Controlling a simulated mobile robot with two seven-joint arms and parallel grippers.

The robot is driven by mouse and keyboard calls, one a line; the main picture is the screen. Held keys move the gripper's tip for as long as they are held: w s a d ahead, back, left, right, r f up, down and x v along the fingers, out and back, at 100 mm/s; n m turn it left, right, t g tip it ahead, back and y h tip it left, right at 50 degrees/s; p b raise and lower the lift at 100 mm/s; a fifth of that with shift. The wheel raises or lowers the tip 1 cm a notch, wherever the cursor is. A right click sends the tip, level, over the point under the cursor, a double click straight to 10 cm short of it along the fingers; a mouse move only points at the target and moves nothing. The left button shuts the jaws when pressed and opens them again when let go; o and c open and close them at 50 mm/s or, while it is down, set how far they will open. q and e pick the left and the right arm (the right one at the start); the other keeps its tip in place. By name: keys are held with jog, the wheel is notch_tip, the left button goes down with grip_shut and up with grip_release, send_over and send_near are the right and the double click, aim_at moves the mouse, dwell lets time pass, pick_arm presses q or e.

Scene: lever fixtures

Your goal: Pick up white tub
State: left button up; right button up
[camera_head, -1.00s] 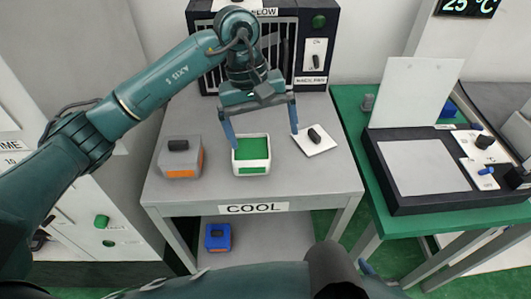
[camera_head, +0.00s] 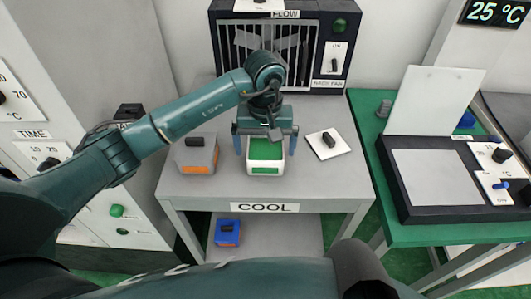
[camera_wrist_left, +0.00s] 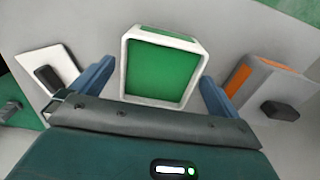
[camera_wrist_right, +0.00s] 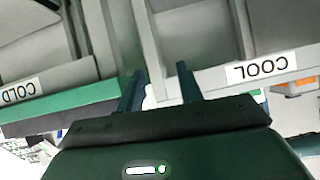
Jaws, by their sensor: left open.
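The white tub (camera_head: 250,168) has a green inside and a green front patch. It stands upright on the grey COOL table in the head view. My left gripper (camera_head: 265,145) is open over it, with one finger on each side of the tub. In the left wrist view the tub (camera_wrist_left: 160,72) sits between the two blue fingers (camera_wrist_left: 155,85); I cannot tell whether either finger touches it. My right gripper (camera_wrist_right: 160,85) shows in the right wrist view with its fingers apart and nothing between them, near the table edges.
A grey box with an orange patch (camera_head: 196,155) stands left of the tub. A white plate with a black knob (camera_head: 328,144) lies to the right. The dark rack fan unit (camera_head: 282,45) stands behind. A blue box (camera_head: 227,233) is on the lower shelf.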

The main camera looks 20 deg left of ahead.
pick_arm(q)
jog(key=shift+f, duration=1.35)
jog(key=shift+c, duration=0.4)
jog(key=c, duration=1)
